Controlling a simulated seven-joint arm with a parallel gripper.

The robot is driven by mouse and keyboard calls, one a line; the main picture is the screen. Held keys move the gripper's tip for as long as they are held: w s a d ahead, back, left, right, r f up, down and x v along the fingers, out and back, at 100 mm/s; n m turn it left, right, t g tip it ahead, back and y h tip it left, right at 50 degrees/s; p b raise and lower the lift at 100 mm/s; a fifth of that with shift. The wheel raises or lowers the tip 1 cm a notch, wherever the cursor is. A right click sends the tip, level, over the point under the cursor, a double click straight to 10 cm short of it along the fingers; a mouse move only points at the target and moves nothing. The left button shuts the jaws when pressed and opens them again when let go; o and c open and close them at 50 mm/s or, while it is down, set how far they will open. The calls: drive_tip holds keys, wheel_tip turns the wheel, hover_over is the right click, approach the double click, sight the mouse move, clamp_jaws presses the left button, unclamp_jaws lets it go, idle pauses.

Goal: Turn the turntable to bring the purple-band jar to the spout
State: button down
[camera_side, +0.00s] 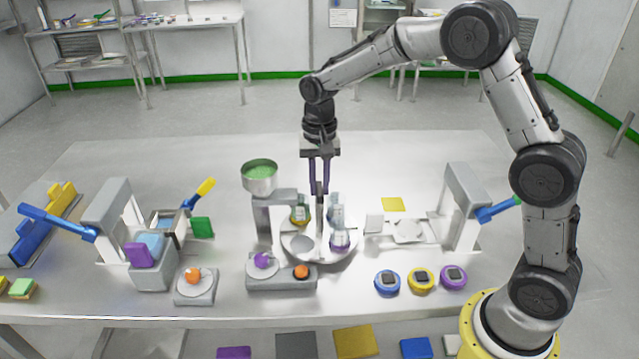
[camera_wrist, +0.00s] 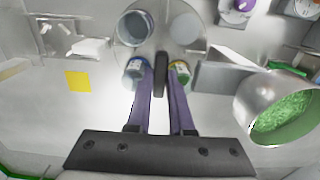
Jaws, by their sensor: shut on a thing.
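The round turntable (camera_side: 322,259) carries several jars around an upright grey centre post (camera_side: 319,222). The purple-band jar (camera_side: 340,239) sits at the front right; I take the jar at upper left in the wrist view (camera_wrist: 134,28) to be it. The yellow-band jar (camera_side: 300,214) is at the back left, closest to the spout stand (camera_side: 264,218). A blue-band jar (camera_wrist: 136,70) is at the back right, partly hidden in the side view. The front-left seat (camera_side: 302,243) is empty. My gripper (camera_side: 319,186) points down, its purple fingers shut on the post.
A steel hopper of green granules (camera_side: 260,177) tops the spout stand, close left of my gripper. A panel with purple and orange knobs (camera_side: 282,282) stands in front. A balance-like device (camera_side: 409,231) and yellow square (camera_side: 392,204) lie right. Three coloured pucks (camera_side: 421,280) sit front right.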

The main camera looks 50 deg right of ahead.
drive_tip(key=shift+r+m, duration=0.15)
drive_tip(key=shift+m, duration=12.65)
